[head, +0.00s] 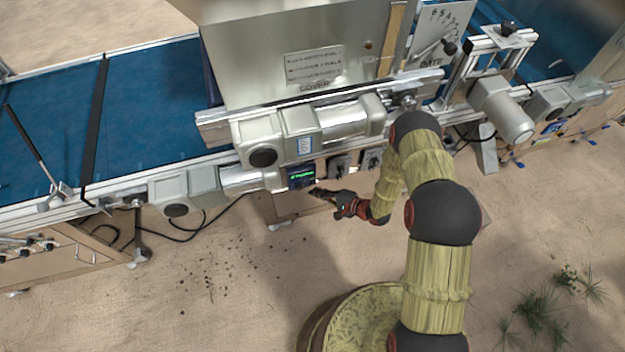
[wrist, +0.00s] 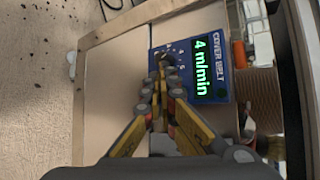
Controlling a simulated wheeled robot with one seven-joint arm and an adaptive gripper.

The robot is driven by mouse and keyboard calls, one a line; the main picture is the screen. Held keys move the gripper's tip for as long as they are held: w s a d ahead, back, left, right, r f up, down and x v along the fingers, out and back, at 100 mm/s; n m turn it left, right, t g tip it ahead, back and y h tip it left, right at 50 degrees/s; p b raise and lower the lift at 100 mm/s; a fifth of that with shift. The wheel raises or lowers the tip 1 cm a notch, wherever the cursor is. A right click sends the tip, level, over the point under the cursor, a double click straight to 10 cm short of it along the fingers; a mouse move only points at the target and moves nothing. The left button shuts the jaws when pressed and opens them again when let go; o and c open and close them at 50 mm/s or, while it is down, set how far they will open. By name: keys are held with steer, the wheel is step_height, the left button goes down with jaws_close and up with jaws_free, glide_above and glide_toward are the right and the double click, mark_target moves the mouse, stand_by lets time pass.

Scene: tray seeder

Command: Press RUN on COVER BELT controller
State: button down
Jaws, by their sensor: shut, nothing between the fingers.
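The COVER BELT controller (wrist: 208,48) is a blue box with a lit green display (wrist: 202,66) reading "4 m/min"; it appears turned sideways in the wrist view. In the head view the controller (head: 300,177) is small, below the grey motors on the machine's side. My gripper (wrist: 160,72) is shut and empty, with its fingertips over the controller's lower left part, by a dark knob (wrist: 166,59) with a scale around it. I cannot tell whether the tips touch. The fingers hide part of the panel, and I cannot make out the RUN button. In the head view my gripper (head: 316,192) is just right of and below the controller.
Grey motors (head: 300,135) overhang the controller. Other grey boxes with knobs (head: 340,166) sit to its right. A blue belt (head: 50,130) runs left. Soil crumbs (head: 225,275) and green plants (head: 540,310) lie on the floor. The floor in front is otherwise largely clear.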

mark_target(312, 178)
steer(key=shift+w+a+b, duration=0.15)
steer(key=shift+w+a, duration=0.05)
steer(key=shift+w, duration=0.5)
steer(key=shift+w+a+b, duration=0.15)
steer(key=shift+w+a, duration=0.05)
steer(key=shift+w, duration=0.45)
steer(key=shift+w, duration=0.15)
stand_by(0.4)
steer(key=shift+w+a, duration=0.15)
steer(key=shift+w, duration=0.05)
